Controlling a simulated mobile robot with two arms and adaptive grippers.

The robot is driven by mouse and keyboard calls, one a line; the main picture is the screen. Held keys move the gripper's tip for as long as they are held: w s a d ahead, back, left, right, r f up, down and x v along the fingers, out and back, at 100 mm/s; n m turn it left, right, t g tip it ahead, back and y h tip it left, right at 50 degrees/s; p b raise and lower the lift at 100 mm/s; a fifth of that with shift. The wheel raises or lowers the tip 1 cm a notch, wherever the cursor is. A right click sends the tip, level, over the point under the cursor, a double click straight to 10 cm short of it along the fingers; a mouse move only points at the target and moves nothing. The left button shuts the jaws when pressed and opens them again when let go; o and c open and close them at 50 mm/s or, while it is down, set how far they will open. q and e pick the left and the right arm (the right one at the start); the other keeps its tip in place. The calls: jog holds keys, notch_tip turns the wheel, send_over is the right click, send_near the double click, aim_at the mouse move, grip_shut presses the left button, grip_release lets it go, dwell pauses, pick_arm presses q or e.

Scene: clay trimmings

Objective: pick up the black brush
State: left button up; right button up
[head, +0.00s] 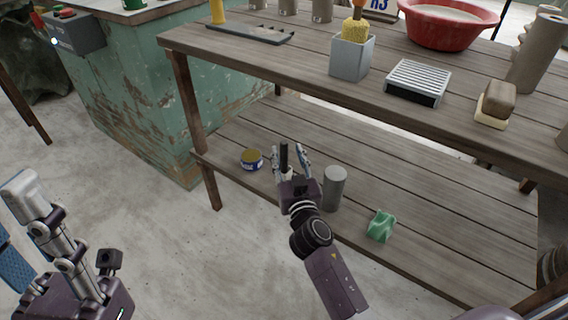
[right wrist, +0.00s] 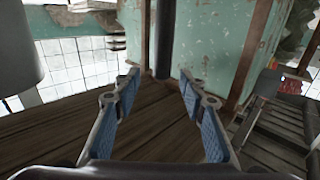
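The black brush (head: 284,157) shows as a dark upright stick between the fingers of my right gripper (head: 289,158), over the lower shelf. In the right wrist view, the brush (right wrist: 165,40) stands upright beyond the fingertips of my right gripper (right wrist: 160,80), roughly midway between them. The blue-padded fingers are apart, with clear space between them, and I see no contact with the brush. Its lower part is partly hidden by the gripper in the head view. My left gripper (head: 65,218) is at the lower left, over the floor; its fingers look spread and empty.
A grey cylinder (head: 335,188) stands close right of my right gripper. A blue-and-yellow tin (head: 251,160) is to the left, a green block (head: 381,226) to the right. The upper tabletop (head: 300,62) overhangs behind, with a grey box (head: 351,60) and a red basin (head: 440,28).

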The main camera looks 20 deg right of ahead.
aim_at(285, 148)
jog(key=shift+w+d+f+b, duration=0.1)
jog(key=shift+w+b, duration=0.3)
jog(key=shift+w, duration=1.75)
grip_shut()
